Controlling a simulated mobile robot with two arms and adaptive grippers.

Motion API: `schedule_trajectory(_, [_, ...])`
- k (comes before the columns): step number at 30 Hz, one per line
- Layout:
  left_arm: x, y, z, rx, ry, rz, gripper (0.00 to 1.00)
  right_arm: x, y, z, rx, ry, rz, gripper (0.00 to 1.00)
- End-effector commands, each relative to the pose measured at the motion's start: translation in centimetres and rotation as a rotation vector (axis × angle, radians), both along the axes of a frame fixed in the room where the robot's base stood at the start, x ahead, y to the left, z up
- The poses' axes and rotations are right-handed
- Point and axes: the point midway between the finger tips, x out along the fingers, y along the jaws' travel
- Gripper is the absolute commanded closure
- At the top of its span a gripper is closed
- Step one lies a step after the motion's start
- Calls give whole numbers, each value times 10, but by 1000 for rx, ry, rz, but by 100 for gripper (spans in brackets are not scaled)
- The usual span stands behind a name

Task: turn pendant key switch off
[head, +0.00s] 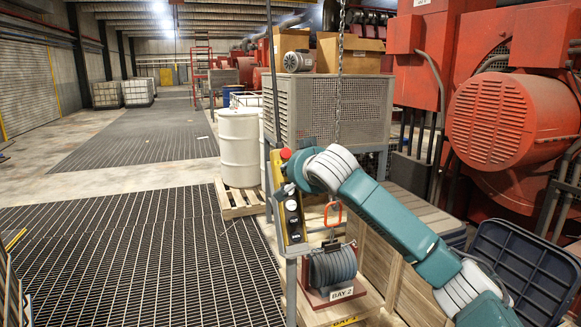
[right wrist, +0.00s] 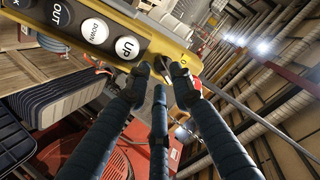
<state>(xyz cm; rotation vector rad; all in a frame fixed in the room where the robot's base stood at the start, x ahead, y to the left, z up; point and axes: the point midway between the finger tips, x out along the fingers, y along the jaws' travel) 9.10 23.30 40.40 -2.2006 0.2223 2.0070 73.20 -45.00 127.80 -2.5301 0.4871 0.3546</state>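The yellow pendant (head: 279,197) hangs upright left of my right arm in the head view, with a red button (head: 286,154) near its top. In the right wrist view the pendant (right wrist: 165,45) lies slanted across the top, with white UP (right wrist: 126,47) and DOWN (right wrist: 95,31) buttons and a dark OUT (right wrist: 61,12) button. My right gripper (right wrist: 160,70) has its fingers apart, close to the pendant's end beyond the UP button. The key switch is not clear there; the fingertips partly cover that area. My left gripper is not in view.
A chain (head: 339,90) hangs behind the pendant, and a block marked BAY 2 (head: 333,266) sits below it. A white drum (head: 239,148) stands behind on a pallet. Red engines (head: 510,120) fill the right. The grated floor (head: 130,255) at left is clear.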

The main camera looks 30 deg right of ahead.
Motion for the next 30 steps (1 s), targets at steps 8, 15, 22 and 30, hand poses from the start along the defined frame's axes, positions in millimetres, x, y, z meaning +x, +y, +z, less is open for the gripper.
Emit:
schedule_trajectory(8, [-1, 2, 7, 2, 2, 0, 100, 18, -5, -6, -1, -1, 0, 78])
schedule_trajectory(15, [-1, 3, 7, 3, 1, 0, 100, 18, -5, -7, -1, -1, 1, 80])
schedule_trajectory(22, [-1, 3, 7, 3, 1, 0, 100, 18, -5, -7, -1, -1, 1, 100])
schedule_trajectory(30, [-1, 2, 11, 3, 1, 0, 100, 18, -5, -6, -35, 9, 17, 100])
